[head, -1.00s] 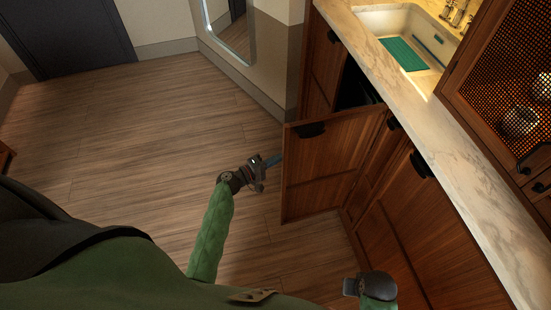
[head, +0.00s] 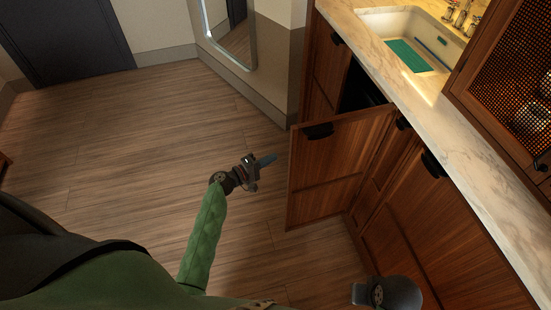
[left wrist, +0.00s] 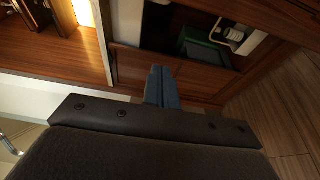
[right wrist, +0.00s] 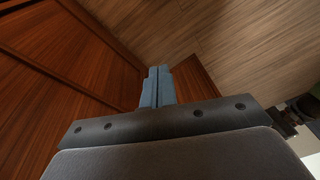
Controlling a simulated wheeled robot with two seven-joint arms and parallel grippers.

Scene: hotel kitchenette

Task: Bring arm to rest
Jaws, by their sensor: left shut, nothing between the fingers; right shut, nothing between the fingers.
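My left arm (head: 205,235) is green and reaches forward over the wood floor. My left gripper (head: 268,160) has blue fingers that are closed together and empty, just left of the open cabinet door. Its fingers also show shut in the left wrist view (left wrist: 161,87). My right arm shows only as a dark rounded part (head: 388,294) at the bottom right of the head view, and its fingers are out of that view. In the right wrist view my right gripper (right wrist: 158,87) is shut and empty, with wood panels to its left and the floor beyond.
A wooden cabinet door (head: 335,170) stands open into the room, close to my left gripper. Above the cabinets is a marble counter (head: 440,125) with a sink (head: 400,20). A wall mirror (head: 230,30) is at the back. The floor (head: 130,150) to the left is clear.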

